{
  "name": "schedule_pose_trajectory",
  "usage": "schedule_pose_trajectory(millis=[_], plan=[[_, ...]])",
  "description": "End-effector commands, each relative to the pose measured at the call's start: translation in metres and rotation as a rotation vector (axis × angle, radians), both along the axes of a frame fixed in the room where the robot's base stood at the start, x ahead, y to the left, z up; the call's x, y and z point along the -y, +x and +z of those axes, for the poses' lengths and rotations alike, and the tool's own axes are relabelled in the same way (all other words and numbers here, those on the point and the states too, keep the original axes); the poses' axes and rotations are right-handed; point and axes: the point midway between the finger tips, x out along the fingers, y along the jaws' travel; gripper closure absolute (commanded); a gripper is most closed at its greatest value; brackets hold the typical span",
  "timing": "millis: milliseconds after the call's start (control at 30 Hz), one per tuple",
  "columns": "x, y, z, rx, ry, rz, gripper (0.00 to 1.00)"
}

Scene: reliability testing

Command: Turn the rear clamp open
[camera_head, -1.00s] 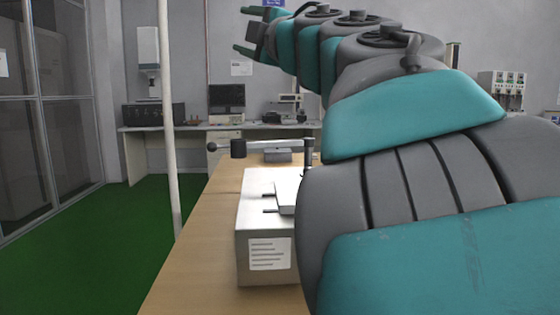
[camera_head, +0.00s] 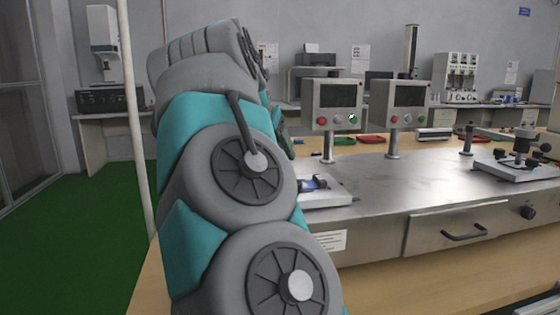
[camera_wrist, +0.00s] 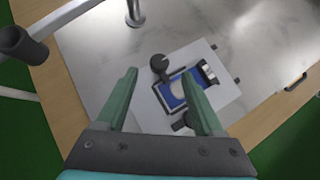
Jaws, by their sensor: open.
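In the wrist view my gripper (camera_wrist: 160,76) is open and empty, its two green fingers reaching over a white fixture plate (camera_wrist: 225,92). A blue piece with a pale round part (camera_wrist: 177,90) lies on the plate. A clamp with a dark round knob (camera_wrist: 160,62) stands between the fingertips in the picture; contact is not visible. A second dark clamp knob (camera_wrist: 182,124) is beside the right finger, partly hidden. I cannot tell for certain which is the rear clamp. In the head view my arm hides much of this plate (camera_head: 325,198) and most of my gripper.
The steel bench top (camera_head: 400,185) carries two screen boxes on posts, (camera_head: 338,105) and (camera_head: 400,105). Another fixture with dark knobs (camera_head: 515,168) stands at the right. A post (camera_wrist: 135,12) and a dark cylinder on a bar (camera_wrist: 22,45) are near the gripper.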

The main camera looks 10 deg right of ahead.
Motion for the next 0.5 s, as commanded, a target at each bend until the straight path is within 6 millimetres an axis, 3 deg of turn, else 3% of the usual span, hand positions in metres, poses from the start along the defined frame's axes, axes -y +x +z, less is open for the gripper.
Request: schedule_pose_trajectory(millis=[200,500], plan=[[0.013,0.02,-0.026,-0.003,0.003,0.001,0.31],[0.022,0.034,-0.04,0.003,0.001,0.003,0.31]])
